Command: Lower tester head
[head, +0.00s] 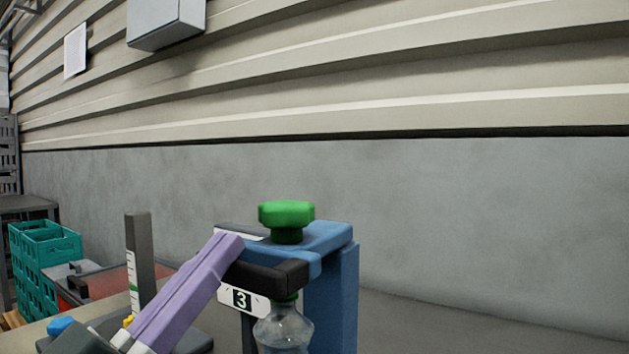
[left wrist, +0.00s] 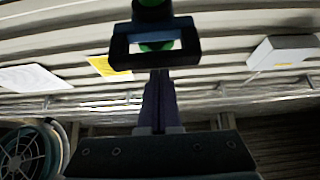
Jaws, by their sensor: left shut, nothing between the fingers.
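The tester is a blue stand (head: 335,265) with a green knob (head: 287,213) on top and a black head (head: 265,275) jutting forward. A white plate marked 3 (head: 243,299) sits below the head. A clear bottle (head: 283,332) stands under it, its green top close beneath the head; I cannot tell if they touch. My left gripper (head: 232,245), with purple fingers, is shut and empty, its tips at the left end of the black head. Contact is unclear. In the left wrist view the fingers (left wrist: 158,100) point toward the black head (left wrist: 118,52), with green showing through its opening.
A dark grey post with a scale (head: 138,255) stands left of my gripper. Teal crates (head: 45,255) and a red-edged tray (head: 105,283) are further left. A grey wall (head: 480,220) stands behind; the area right of the stand looks clear.

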